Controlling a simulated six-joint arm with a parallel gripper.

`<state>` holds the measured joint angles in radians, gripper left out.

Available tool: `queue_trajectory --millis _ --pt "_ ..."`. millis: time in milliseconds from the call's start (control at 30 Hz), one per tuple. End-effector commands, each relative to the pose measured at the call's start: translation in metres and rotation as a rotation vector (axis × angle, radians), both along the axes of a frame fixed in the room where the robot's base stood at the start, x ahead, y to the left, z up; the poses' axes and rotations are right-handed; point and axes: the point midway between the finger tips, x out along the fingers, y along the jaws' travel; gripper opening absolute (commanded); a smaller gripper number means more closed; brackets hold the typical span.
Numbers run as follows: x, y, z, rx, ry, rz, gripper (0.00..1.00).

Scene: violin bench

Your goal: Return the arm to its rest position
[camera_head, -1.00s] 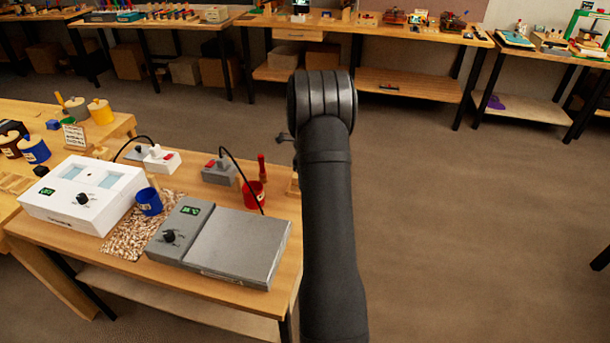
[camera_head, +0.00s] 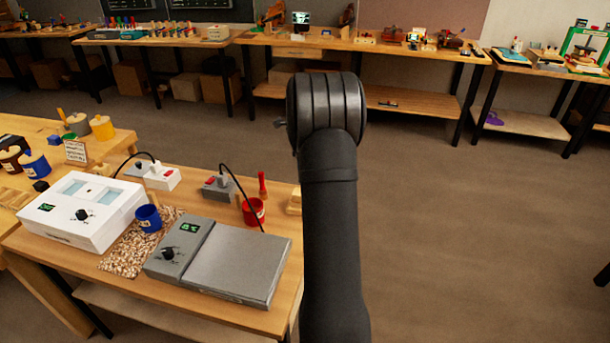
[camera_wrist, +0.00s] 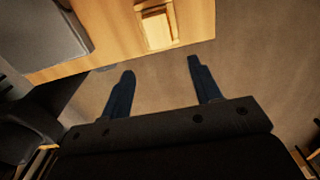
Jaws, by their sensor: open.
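My gripper (camera_wrist: 160,82) shows in the wrist view with its two dark fingers spread wide apart and nothing between them. Its fingertips point toward the edge of a wooden bench (camera_wrist: 120,40), with brown floor showing below and between them. In the head view my arm stands up in the middle of the picture, right of the bench (camera_head: 100,283), and hides the gripper.
The bench holds a grey device with a flat plate (camera_head: 238,258), a white device (camera_head: 85,212), a blue cup (camera_head: 149,218) and a red cup (camera_head: 253,211). A pale wooden block (camera_wrist: 157,28) lies near the bench edge. Open floor (camera_head: 450,240) lies to the right.

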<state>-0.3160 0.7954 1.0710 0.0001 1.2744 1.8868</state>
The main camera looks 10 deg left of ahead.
Motion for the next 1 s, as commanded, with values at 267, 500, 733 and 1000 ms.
queue_trajectory --millis 267,500,733,1000 --pt "0.0 0.0 0.006 0.0 0.001 0.0 0.57" --pt "0.0 0.0 0.003 0.0 0.001 0.0 0.57" --pt "-0.001 0.0 -0.028 -0.002 0.005 0.0 0.57" --pt "-0.001 0.0 -0.082 -0.001 0.004 0.0 0.57"
